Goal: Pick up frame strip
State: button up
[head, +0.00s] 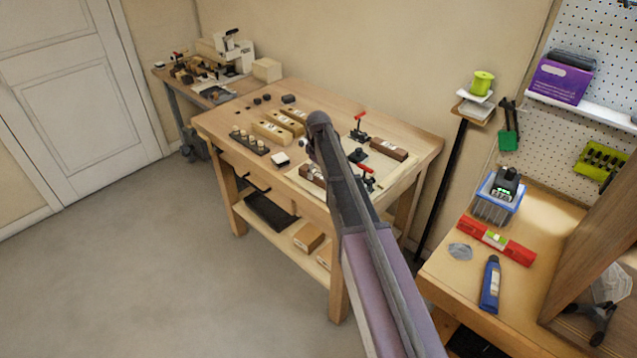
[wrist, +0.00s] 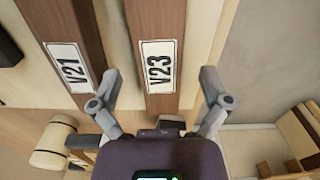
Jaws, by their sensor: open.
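In the wrist view, a dark brown wooden strip labelled V23 (wrist: 160,22) runs up the picture between the fingers of my gripper (wrist: 160,80). The fingers are spread, one on each side of its near end, with no visible grip. A second brown strip labelled V21 (wrist: 72,25) lies to its left. In the head view, brown wood (head: 313,174) shows at the front of the workbench, partly hidden by my arm. A brown strip (head: 388,149) lies farther right on a pale board. My gripper is mostly hidden by my arm in the head view.
The workbench (head: 215,122) also carries red-handled clamps (head: 360,127), pale labelled blocks (head: 271,132), a dark rack with round pegs (head: 250,145) and a white square item (head: 280,159). A side bench at right holds a red level (head: 495,242). Open floor lies at left.

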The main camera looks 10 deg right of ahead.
jog(key=shift+f+b, duration=0.8)
jog(key=shift+f, duration=0.35)
jog(key=c, duration=1.3)
